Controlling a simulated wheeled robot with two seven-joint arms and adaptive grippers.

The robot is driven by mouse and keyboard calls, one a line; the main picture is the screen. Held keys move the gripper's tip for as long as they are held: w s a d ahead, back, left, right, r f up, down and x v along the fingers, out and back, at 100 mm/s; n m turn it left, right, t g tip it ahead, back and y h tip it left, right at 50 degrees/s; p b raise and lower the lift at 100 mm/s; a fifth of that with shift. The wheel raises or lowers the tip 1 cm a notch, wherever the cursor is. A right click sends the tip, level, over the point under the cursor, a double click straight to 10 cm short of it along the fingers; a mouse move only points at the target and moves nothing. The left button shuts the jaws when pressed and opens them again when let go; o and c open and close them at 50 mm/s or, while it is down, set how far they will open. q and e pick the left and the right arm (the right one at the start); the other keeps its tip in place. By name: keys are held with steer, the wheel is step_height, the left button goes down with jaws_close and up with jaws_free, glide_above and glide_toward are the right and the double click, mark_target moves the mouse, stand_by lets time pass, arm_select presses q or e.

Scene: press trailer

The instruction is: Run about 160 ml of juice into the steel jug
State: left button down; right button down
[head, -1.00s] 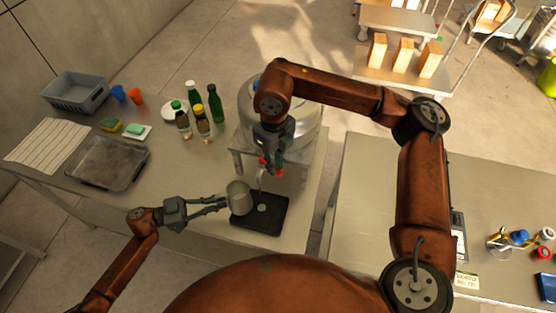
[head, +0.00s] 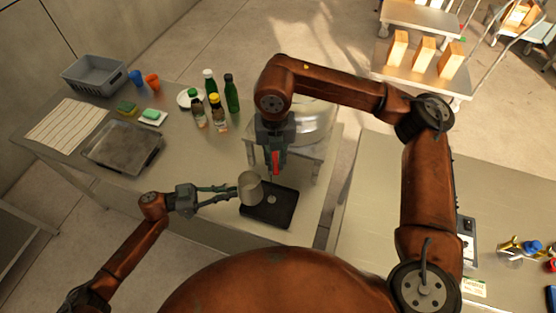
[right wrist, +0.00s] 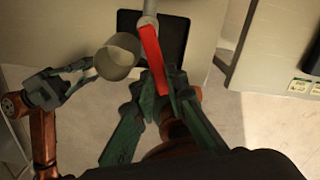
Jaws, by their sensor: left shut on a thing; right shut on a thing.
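The steel jug (head: 250,187) appears at the left edge of the black drip tray (head: 282,212); I cannot tell whether it touches the tray. My left gripper (head: 236,193) is shut on the jug from the left. In the right wrist view the jug (right wrist: 119,57) is left of the tap's spout (right wrist: 148,19), its mouth towards the camera. My right gripper (head: 276,168) is shut on the red tap lever (right wrist: 152,55). The steel tank (head: 315,122) is partly hidden behind my right arm. No juice stream or fill level is discernible.
Several bottles (head: 231,94) stand behind the jug on the left bench. A grey tray (head: 122,148), sponges, a striped cloth (head: 62,124), cups and a grey crate (head: 95,75) are further left. A second bench (head: 380,190) is on the right, across a gap.

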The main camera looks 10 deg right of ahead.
mark_target(275, 165)
steer(key=shift+w+a+r, duration=0.1)
stand_by(0.3)
steer(key=c, duration=1.9)
jaws_free()
steer(key=shift+c, duration=0.2)
step_height(275, 165, up, 12)
